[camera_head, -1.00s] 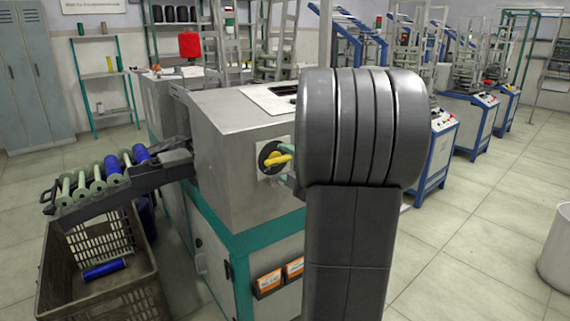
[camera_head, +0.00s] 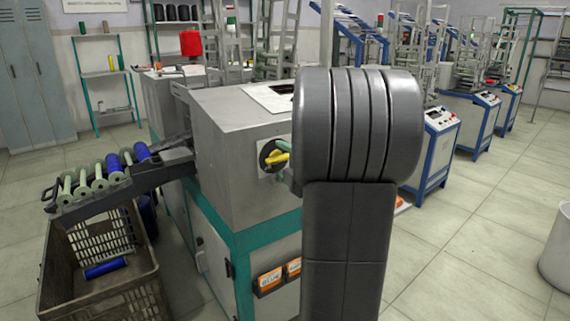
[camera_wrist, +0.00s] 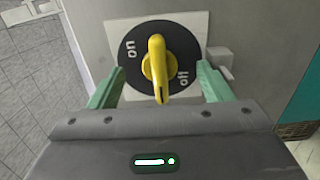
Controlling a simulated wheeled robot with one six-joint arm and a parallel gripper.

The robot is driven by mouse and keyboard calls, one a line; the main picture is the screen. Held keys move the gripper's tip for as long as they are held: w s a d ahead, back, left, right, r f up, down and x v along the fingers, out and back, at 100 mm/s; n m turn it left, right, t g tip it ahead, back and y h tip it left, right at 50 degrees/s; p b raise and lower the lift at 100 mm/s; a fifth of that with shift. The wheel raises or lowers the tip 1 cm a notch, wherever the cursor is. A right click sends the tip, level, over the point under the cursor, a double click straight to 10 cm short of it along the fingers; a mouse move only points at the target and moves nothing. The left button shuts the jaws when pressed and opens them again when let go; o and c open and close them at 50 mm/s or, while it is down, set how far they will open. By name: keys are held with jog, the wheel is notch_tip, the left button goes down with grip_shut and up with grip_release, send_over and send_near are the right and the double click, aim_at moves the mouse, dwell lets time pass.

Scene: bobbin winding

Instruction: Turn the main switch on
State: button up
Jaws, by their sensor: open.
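The main switch is a yellow knob (camera_wrist: 157,67) on a round black dial (camera_wrist: 132,72), set on a pale plate on the grey machine's wall. In the wrist view the knob stands nearly upright, with "on" at its left and "off" at its lower right. My gripper (camera_wrist: 161,74) is open, with one green finger on each side of the dial; the knob lies between them, and I see gaps at both sides. In the head view the yellow knob (camera_head: 275,158) shows beside my arm, with a green fingertip close above it. My arm hides the rest of the gripper.
The grey machine (camera_head: 235,165) has a teal frame. A bobbin chute (camera_head: 125,185) juts out at its left, above a crate (camera_head: 120,300) with a blue bobbin. Blue-framed machines (camera_head: 430,150) stand at the right. The floor at right is mostly clear.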

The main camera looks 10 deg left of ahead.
jog(key=shift+w+a, duration=0.45)
jog(key=shift+a, duration=0.05)
jog(key=shift+w+a, duration=0.1)
jog(key=c, duration=1.4)
jog(key=shift+o, duration=0.2)
jog(key=shift+r+m+p, duration=0.1)
jog(key=shift+m+p, duration=0.7)
jog(key=shift+m, duration=1.1)
jog(key=shift+p, duration=0.35)
